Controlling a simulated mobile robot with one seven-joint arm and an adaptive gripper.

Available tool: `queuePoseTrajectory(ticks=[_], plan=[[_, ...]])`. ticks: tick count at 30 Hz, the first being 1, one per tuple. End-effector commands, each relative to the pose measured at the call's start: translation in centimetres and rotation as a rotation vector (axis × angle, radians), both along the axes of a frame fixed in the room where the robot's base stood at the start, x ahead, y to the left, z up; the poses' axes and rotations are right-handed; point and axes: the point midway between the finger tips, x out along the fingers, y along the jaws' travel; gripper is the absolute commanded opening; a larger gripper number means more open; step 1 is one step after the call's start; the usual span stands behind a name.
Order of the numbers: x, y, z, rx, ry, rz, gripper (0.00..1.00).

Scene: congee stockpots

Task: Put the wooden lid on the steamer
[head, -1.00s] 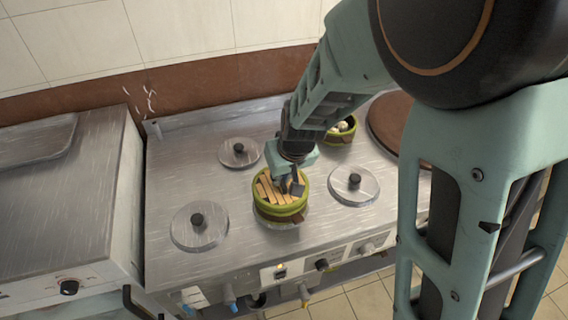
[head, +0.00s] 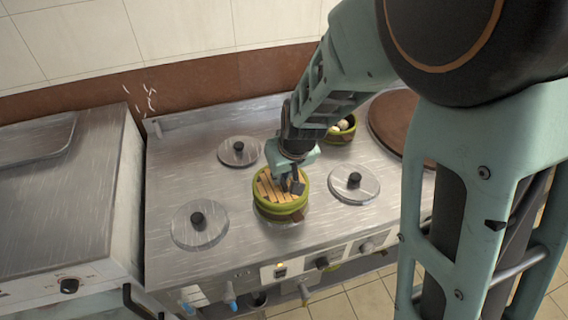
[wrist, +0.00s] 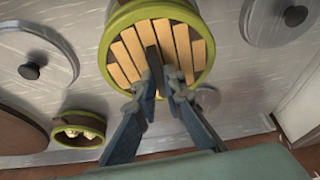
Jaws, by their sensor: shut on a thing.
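The wooden lid (head: 268,187) is a round piece with pale slats, a green rim and a dark upright handle. It is over the front middle of the stove top; whether it touches what is below is hard to tell. In the wrist view the lid (wrist: 128,54) shows its slats facing me. My gripper (head: 292,184) is above it, and in the wrist view the fingertips (wrist: 160,80) are closed around the handle. A small green steamer (head: 350,134) with pale buns inside stands open further back, partly behind my arm. It also shows in the wrist view (wrist: 70,141).
Metal covers with black knobs lie on the stove top (head: 170,150): one at front left (head: 186,238), one at back left (head: 230,160), one at right (head: 342,192). A large brown disc (head: 391,118) lies at the back right, partly hidden by my arm.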

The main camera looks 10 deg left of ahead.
Motion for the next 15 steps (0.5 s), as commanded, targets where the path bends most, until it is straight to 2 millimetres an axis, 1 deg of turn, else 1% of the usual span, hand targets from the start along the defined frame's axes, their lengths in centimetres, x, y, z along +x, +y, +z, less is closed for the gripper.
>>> queuePoseTrajectory(ticks=[15], plan=[[-0.01,0.03,-1.07,0.000,0.000,0.000,0.00]])
